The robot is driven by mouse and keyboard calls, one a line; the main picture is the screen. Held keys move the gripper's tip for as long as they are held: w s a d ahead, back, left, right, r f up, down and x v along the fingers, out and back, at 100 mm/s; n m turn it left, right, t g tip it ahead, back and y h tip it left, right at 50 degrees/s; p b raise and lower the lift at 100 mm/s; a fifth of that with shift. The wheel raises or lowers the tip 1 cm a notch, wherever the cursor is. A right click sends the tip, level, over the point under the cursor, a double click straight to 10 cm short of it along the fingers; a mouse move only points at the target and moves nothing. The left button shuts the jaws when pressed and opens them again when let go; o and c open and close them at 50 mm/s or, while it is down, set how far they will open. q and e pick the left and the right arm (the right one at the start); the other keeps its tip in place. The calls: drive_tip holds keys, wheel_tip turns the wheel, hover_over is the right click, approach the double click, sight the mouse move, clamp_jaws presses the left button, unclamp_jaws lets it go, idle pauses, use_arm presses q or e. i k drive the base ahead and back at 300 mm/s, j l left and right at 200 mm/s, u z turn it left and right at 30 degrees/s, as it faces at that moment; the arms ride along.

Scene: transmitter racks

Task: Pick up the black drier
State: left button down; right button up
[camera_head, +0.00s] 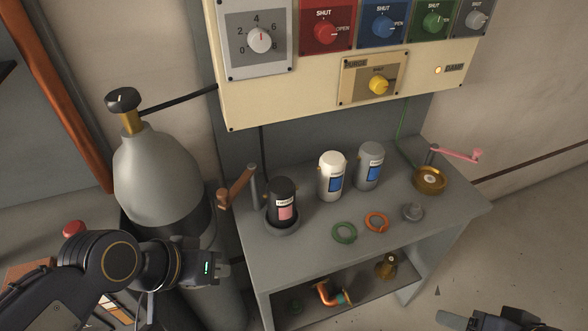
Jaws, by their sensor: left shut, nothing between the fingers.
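The black drier (281,193) is a dark canister with a pink label. It stands upright in a round grey seat (283,229) at the left end of the grey bench. My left gripper (236,259) is left of and nearer than the drier, apart from it, in front of the gas cylinder. It is shut and empty. Part of my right gripper (452,318) shows at the bottom right edge, far from the drier; its fingers are too cut off to judge.
A brown-handled crank (237,188) stands close to the drier's left. White (332,176) and grey (369,165) canisters stand to its right. Green (344,233) and orange (376,222) rings lie on the bench (440,208). A valve panel (300,90) overhangs behind; a grey cylinder (157,175) stands left.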

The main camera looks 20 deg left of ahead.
sight(281, 190)
drive_tip(key=i+l+u, duration=0.3)
drive_tip(key=l+u, duration=0.25)
drive_tip(key=u, duration=1.65)
